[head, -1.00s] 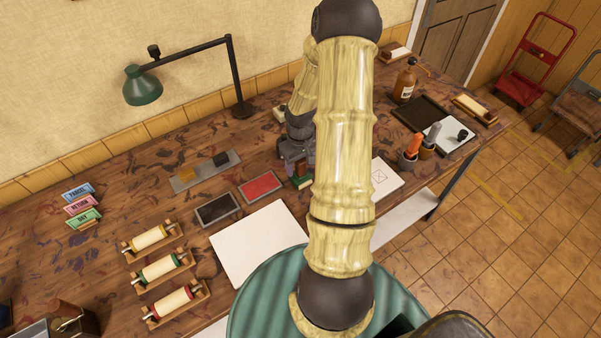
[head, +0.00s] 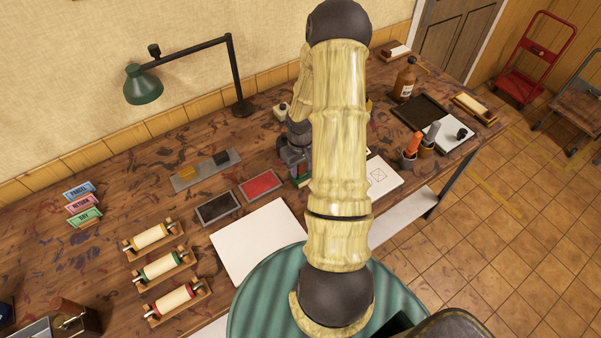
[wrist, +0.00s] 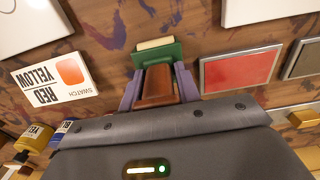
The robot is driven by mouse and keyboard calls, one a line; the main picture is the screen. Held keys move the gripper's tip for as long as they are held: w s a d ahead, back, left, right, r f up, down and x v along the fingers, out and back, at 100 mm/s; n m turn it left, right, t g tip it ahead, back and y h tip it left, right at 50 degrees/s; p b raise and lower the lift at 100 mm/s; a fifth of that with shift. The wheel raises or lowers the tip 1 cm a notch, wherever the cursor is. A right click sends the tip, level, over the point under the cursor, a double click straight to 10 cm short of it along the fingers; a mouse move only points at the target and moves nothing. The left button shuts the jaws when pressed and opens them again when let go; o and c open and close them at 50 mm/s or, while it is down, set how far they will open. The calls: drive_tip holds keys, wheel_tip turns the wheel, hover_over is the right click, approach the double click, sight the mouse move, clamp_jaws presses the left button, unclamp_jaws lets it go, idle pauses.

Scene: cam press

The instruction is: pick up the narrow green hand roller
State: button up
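A small hand roller with a green frame (wrist: 170,52), a cream roller and a reddish-brown wooden handle (wrist: 157,84) is in the wrist view, just ahead of my gripper. My gripper (wrist: 158,75) has its two purple-grey fingers on either side of the handle. The handle nearly fills the space between them, and whether both fingers press on it is not clear. In the head view my gripper (head: 296,160) is low over the table, partly hidden behind my arm. Only a bit of green (head: 302,183) shows below it there.
Beside the roller lie a red ink slab (wrist: 238,68), a dark slab (head: 218,208) and a white RED YELLOW swatch card (wrist: 55,78). Several larger rollers rest in wooden cradles (head: 160,267) at left. A green lamp (head: 143,85) stands behind. Bottles (wrist: 37,135) are close at the wrist view's lower left.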

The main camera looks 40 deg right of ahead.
drive_tip(key=shift+c, duration=0.5)
drive_tip(key=shift+r, duration=0.25)
wheel_tip(320, 180, up, 10)
drive_tip(key=shift+f+b, duration=0.2)
drive_tip(key=shift+b, duration=0.45)
